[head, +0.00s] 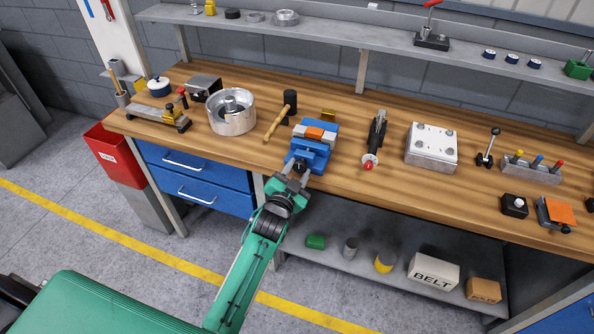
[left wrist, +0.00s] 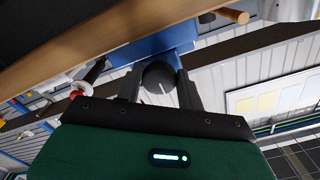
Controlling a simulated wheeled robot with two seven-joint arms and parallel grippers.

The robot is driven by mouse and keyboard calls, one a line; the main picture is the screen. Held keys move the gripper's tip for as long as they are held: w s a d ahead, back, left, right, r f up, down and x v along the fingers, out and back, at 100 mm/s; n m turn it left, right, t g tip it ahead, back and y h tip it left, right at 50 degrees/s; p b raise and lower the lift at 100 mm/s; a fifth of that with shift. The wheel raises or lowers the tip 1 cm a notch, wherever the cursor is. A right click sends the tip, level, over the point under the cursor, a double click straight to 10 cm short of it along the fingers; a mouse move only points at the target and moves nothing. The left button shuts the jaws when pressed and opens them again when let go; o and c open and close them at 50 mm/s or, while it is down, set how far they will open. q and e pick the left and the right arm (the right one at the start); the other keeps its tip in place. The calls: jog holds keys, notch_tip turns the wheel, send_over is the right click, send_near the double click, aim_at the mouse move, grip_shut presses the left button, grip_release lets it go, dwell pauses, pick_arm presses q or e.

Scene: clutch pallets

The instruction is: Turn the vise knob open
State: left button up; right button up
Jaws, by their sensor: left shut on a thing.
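The blue vise (head: 311,154) stands at the front edge of the wooden bench, with an orange block (head: 314,133) between its jaws. Its black round knob (head: 299,166) faces the front. My left gripper (head: 296,172) comes from below and is shut on the knob, one finger on each side. In the left wrist view the knob (left wrist: 158,78) sits between the two dark fingers, a pale line on its face, with the blue vise body (left wrist: 150,48) behind it. My right gripper is not in view.
A mallet (head: 280,119) and a round metal housing (head: 232,112) lie left of the vise. A black tool with a red tip (head: 376,140) and a metal box (head: 431,147) lie right. Blue drawers (head: 196,180) and a lower shelf (head: 340,262) are below the bench top.

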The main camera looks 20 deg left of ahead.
pick_arm(q)
jog(key=shift+f, duration=0.1)
dwell(0.3)
jog(key=o, duration=1)
jog(key=shift+c, duration=0.2)
jog(key=shift+s, duration=0.6)
jog(key=s+b, duration=0.3)
jog(key=s, duration=0.9)
jog(key=shift+s+a, duration=0.25)
jog(key=shift+s, duration=0.1)
